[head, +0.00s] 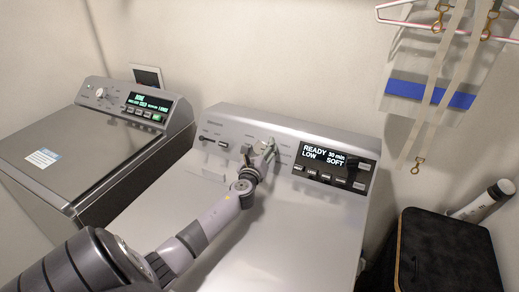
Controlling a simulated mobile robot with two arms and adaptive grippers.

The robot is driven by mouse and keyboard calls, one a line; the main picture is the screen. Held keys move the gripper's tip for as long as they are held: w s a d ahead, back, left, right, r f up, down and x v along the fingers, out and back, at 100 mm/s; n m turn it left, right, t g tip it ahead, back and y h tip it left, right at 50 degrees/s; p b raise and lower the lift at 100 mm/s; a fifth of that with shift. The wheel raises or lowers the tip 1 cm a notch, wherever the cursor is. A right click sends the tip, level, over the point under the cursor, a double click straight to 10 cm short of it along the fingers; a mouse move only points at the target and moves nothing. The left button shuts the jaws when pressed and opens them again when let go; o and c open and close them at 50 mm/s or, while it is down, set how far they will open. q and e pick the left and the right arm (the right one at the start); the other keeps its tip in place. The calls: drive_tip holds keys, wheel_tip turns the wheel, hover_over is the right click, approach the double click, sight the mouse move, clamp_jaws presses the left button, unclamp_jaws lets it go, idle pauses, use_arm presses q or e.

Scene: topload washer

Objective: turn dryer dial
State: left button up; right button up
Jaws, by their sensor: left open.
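The dryer (290,240) is the grey machine in the middle of the head view, with a sloped control panel at its back. Its display (323,161) reads READY, 30 min, LOW, SOFT. The dryer dial (260,145) is a round knob on the panel, left of the display, partly hidden by my gripper. My left gripper (262,150) is at the dial, its fingers open. I cannot tell whether the fingers touch the dial.
A second machine, the washer (75,150), stands at the left with a lit display. Hangers with straps (440,60) hang on the wall. The dryer's top is otherwise clear.

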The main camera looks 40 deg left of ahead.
use_arm(q)
drive_tip(key=v, duration=1.2)
idle(0.3)
